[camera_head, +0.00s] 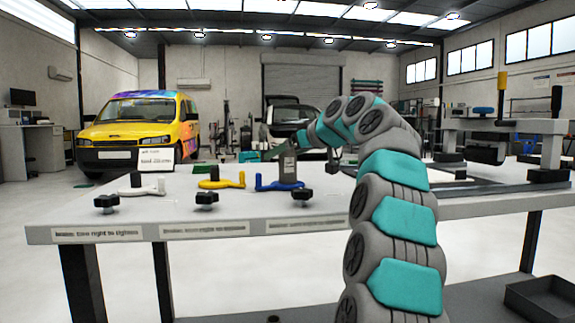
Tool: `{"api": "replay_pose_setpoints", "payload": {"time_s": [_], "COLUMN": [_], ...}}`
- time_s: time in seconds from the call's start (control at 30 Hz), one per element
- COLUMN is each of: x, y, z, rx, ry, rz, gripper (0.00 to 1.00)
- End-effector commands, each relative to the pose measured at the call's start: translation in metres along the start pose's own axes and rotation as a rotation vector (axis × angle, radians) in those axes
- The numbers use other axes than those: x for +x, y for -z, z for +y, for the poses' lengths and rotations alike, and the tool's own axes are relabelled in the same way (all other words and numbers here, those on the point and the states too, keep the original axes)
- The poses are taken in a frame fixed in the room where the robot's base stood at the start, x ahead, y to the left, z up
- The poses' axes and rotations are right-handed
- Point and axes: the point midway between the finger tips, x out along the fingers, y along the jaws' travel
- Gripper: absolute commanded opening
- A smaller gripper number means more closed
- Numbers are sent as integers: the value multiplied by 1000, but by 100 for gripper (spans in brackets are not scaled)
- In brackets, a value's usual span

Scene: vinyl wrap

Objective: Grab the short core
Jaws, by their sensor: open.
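Three flat holders stand in a row on the table: a white one (140,190), a yellow one (221,183) and a blue one (279,185). A dark grey upright cylinder (288,168) stands at the blue holder; it may be a core. The white and yellow holders each show a small short upright piece, too small to identify. I cannot tell which piece is the short core. My arm arches over from the right, and my gripper (277,150) is open, pointing left above and behind the grey cylinder. Its fingertips are small and partly merged with the background.
The light table (330,208) has black knobs (206,200) along its front edge and a small sign (156,160) at the back left. A dark rail (475,188) lies at the right. A black tray (541,300) sits low at the right.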

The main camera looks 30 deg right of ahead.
Motion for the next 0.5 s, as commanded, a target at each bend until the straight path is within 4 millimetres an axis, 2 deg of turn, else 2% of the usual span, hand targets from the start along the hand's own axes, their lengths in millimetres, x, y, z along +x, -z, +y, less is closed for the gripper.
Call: {"api": "replay_pose_setpoints", "payload": {"time_s": [0.03, 0.1, 0.37, 0.5], "x": [10, 17, 20, 20], "y": [-1, -1, 0, 0], "z": [0, 0, 0, 0], "rx": [0, -1, -2, -2], "ry": [0, 0, 0, 0], "rz": [-3, -1, 1, 1], "gripper": [95, 95, 95, 80]}}
